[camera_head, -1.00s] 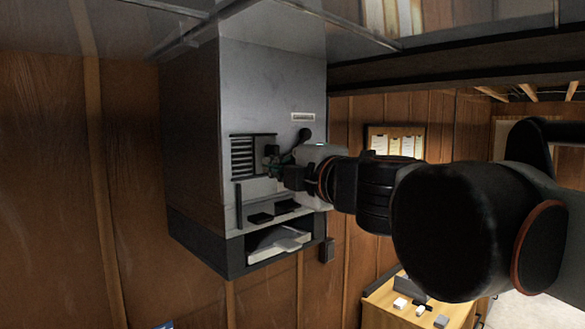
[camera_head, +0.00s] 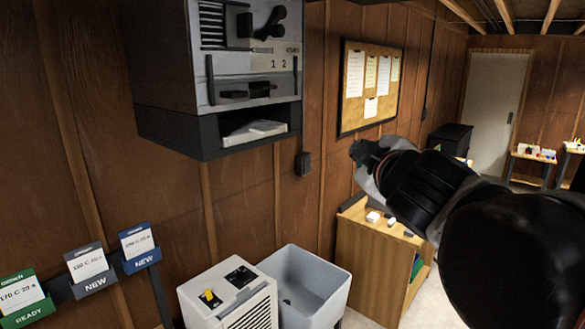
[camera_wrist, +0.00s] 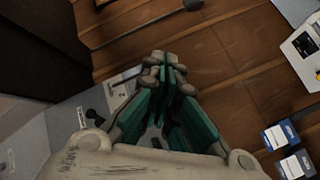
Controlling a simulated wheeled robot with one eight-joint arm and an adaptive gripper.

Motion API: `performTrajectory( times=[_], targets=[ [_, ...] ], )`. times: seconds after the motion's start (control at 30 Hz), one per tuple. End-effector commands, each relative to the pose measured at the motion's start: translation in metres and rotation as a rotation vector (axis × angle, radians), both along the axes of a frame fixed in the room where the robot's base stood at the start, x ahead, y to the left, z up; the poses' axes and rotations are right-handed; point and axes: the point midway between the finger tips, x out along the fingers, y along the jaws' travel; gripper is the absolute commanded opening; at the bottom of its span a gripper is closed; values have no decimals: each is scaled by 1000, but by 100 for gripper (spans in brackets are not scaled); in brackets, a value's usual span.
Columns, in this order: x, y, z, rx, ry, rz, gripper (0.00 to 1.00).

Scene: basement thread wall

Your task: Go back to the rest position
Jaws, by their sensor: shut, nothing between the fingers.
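My gripper (camera_wrist: 165,65) shows in the wrist view with its green-padded fingers together and nothing between them. In the head view my arm reaches in from the right, and its end (camera_head: 368,160) is in front of the wood wall, right of the wall machine and apart from it. The fingers themselves are hard to make out there. The grey wall machine (camera_head: 160,65) has a black lever (camera_head: 270,22), a drawer-like front marked 1 and 2, and a lower bay with a white item (camera_head: 254,130) in it.
A grey sink (camera_head: 318,262) and a white cabinet (camera_head: 205,318) stand below the machine. A wooden shelf unit (camera_head: 360,262) is below my arm. Card holders (camera_head: 93,286) hang at lower left. A cork board (camera_head: 350,115) is on the wall. A door (camera_head: 497,85) is at the back.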

Motion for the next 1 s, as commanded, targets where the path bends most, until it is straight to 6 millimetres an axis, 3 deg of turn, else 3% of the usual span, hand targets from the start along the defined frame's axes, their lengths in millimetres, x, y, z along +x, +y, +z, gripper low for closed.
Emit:
performTrajectory(
  times=[0.03,0.3,0.47,0.6,0.7,0.8,1.0],
  targets=[
    [-8,-17,-43,54,41,-54,0],
    [-62,-76,-211,343,287,-296,0],
    [-104,-90,-313,515,446,-408,0],
    [-142,-87,-392,657,585,-478,0],
    [-164,-81,-433,736,667,-508,0],
    [-178,-75,-457,789,722,-523,0],
    [-188,-70,-470,824,760,-531,0]
  ],
)
